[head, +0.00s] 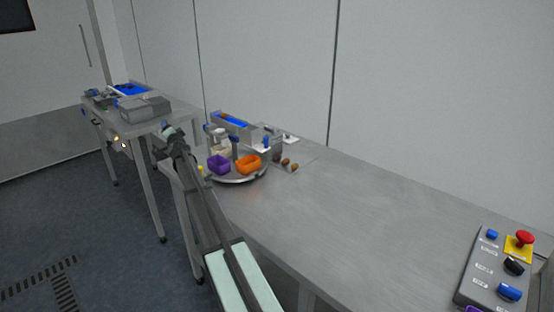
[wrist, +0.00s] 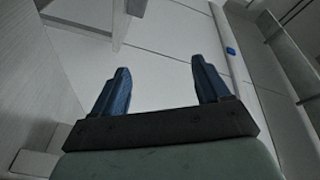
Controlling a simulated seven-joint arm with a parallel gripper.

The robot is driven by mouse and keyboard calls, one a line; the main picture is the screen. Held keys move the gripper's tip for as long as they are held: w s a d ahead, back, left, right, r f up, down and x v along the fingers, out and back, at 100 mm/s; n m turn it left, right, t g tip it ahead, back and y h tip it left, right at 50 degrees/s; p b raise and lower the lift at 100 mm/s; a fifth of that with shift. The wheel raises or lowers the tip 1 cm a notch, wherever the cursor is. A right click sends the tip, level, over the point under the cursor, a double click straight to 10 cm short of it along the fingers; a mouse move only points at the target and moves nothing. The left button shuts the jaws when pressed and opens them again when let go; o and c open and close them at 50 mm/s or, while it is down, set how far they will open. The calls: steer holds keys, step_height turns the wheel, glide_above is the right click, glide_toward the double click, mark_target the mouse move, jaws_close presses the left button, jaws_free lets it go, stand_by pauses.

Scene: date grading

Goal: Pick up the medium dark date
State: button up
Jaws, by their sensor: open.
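Several small brown dates (head: 286,162) lie in a group on the steel table, just right of the orange bin. They are too small here to tell which one is the medium dark date. My gripper (wrist: 160,85) is open and empty in the wrist view, its two blue fingers spread apart, with only pale wall panels and edges beyond them. In the head view my arm reaches forward to the left of the table, and its far end (head: 172,132) is well left of the dates. No date shows in the wrist view.
A round steel tray (head: 238,180) holds a purple bin (head: 218,161) and an orange bin (head: 248,161). A long blue-lined trough (head: 236,128) stands behind. A control box (head: 490,272) with a red button sits at the near right. The table's middle is clear.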

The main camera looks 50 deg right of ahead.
steer(key=s+d+r+m+h, duration=0.1)
steer(key=s+d+r+h, duration=0.1)
steer(key=s+d+r, duration=1.1)
steer(key=s+d+r+h, duration=0.2)
steer(key=s+d+r, duration=0.85)
steer(key=d, duration=0.35)
steer(key=n+g+y, duration=0.9)
steer(key=n+g, duration=0.4)
steer(key=n, duration=0.3)
glide_toward(278, 156)
steer(key=x, duration=0.9)
steer(key=shift+d+f, duration=0.1)
steer(key=shift+c, duration=0.4)
steer(key=c, duration=0.8)
